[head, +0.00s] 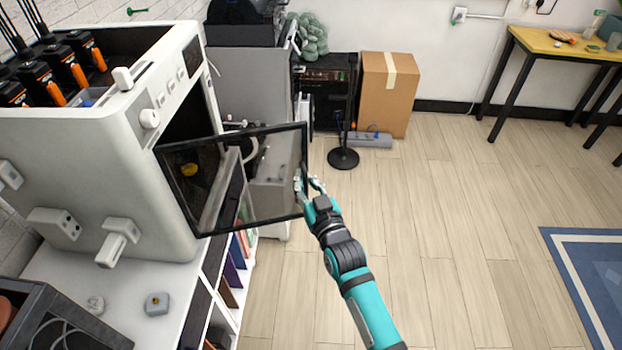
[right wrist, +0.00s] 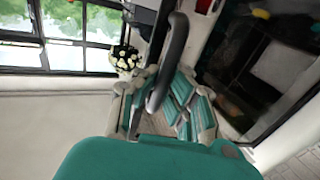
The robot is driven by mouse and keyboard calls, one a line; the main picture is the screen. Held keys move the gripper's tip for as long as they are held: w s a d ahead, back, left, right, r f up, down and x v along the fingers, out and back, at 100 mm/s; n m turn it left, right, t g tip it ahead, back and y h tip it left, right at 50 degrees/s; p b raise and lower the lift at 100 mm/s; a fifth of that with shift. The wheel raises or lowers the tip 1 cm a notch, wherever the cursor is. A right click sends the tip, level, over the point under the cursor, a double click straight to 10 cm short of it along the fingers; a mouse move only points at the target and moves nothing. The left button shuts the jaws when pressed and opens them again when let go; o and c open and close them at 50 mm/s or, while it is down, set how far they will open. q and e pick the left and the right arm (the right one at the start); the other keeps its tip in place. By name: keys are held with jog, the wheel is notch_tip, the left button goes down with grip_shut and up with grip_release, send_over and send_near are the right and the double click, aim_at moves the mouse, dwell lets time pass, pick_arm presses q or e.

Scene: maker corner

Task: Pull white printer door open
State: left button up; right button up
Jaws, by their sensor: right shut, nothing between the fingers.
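The white printer (head: 120,165) stands on a white cabinet at the left in the head view. Its door (head: 268,195), a see-through panel in a dark frame, is swung out from the front opening and sticks out to the right. My right gripper (head: 309,184) is at the door's free edge, shut with nothing held. In the right wrist view my gripper's fingers (right wrist: 165,105) show beside a dark curved bar (right wrist: 176,48), perhaps the door handle; contact is unclear. A dark-framed panel, apparently the door, shows at the right there. My left gripper is out of view.
A cardboard box (head: 388,95) and a round black stand base (head: 343,158) are on the floor beyond the door. A yellow table (head: 545,42) stands at the back right. The wooden floor right of my arm is clear up to a blue rug (head: 580,262).

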jog(key=shift+o, duration=1.2)
jog(key=shift+s+d+r, duration=0.1)
jog(key=shift+s+r, duration=0.3)
jog(key=shift+s, duration=0.05)
jog(key=o, duration=0.4)
jog(key=shift+w+f, duration=0.35)
jog(key=shift+w, duration=0.2)
jog(key=shift+w+f, duration=0.15)
jog(key=shift+w, duration=0.1)
jog(key=shift+s, duration=0.35)
jog(key=v, duration=1)
jog(key=shift+s+d, duration=0.2)
jog(key=shift+s, duration=0.15)
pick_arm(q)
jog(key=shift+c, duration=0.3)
